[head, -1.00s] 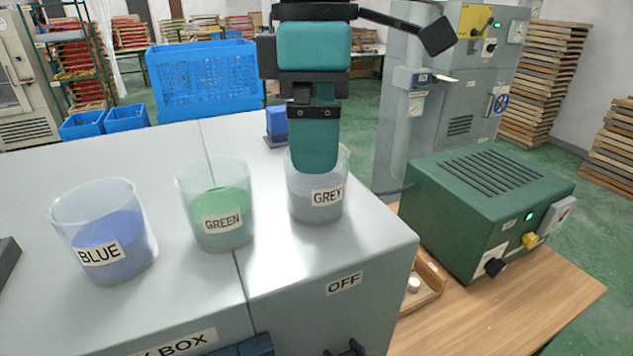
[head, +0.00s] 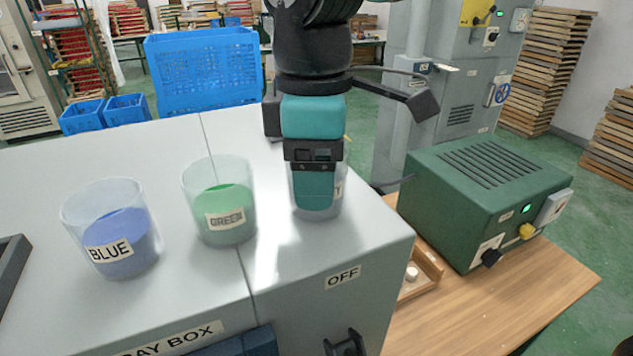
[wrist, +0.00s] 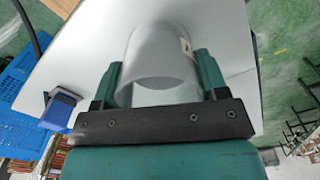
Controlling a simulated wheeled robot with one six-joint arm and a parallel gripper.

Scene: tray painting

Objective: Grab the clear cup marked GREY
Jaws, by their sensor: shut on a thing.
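The clear cup marked GREY (head: 334,205) stands on the grey cabinet top in the head view, holding grey paint, mostly hidden behind my gripper (head: 315,205). Only the end of its label shows. In the wrist view the cup (wrist: 160,60) lies between the two teal fingers of my gripper (wrist: 160,75), one on each side of its wall. My gripper is shut on it. The cup appears to be still on the surface. The clear cups marked GREEN (head: 222,205) and BLUE (head: 115,235) stand to the left.
The grey cabinet (head: 200,295) has an OFF label and a front edge below the cups. A green machine (head: 485,200) stands on a wooden table to the right. Blue crates (head: 200,75) are behind. A small blue object (wrist: 60,108) shows in the wrist view.

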